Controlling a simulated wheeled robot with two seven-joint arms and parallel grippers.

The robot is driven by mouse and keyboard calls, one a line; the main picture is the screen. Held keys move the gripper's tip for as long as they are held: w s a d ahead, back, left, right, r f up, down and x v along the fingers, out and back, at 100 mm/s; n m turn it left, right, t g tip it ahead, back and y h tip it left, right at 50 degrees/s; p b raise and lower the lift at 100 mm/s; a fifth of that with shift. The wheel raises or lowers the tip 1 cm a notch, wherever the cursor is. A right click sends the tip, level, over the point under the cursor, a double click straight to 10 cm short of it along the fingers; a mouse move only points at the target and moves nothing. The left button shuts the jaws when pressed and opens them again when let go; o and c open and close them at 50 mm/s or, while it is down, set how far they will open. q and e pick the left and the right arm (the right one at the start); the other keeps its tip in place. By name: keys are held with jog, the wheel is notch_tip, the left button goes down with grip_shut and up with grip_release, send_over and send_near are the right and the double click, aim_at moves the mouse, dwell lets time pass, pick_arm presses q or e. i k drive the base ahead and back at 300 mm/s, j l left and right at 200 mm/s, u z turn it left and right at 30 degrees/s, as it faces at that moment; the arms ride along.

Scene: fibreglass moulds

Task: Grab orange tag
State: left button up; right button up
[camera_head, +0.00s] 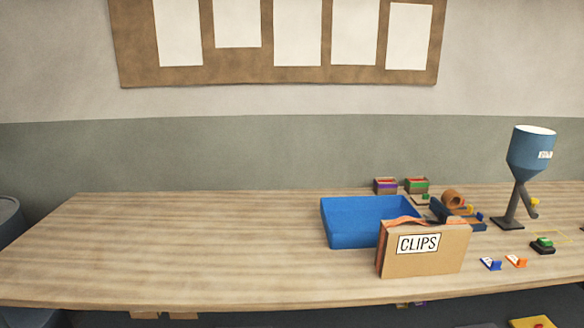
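A small orange tag (516,261) with a white part lies near the front right of the wooden table. A similar blue tag (491,264) with a white part lies just to its left, apart from it. Neither of my grippers shows in the head view.
A cardboard box labelled CLIPS (424,260) stands left of the tags, before a blue tray (341,239). A small black item with a green top (543,244) sits behind right. A blue funnel on a stand (529,152) rises farther back. The table's left half is clear.

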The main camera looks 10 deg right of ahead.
aim_at(518, 263)
jog(key=z, duration=1.7)
jog(key=u, duration=0.4)
jog(key=i+l+u, duration=0.65)
jog(key=l+u, duration=0.3)
jog(key=i+l, duration=0.15)
jog(key=l, duration=0.25)
jog(key=i+l, duration=0.2)
jog(key=l, duration=0.15)
jog(key=i+l+u, duration=0.1)
jog(key=l, duration=0.3)
jog(key=i+l, duration=0.2)
jog(key=l, duration=0.2)
jog(key=i+l, duration=0.15)
jog(key=l, duration=0.25)
jog(key=u, duration=0.05)
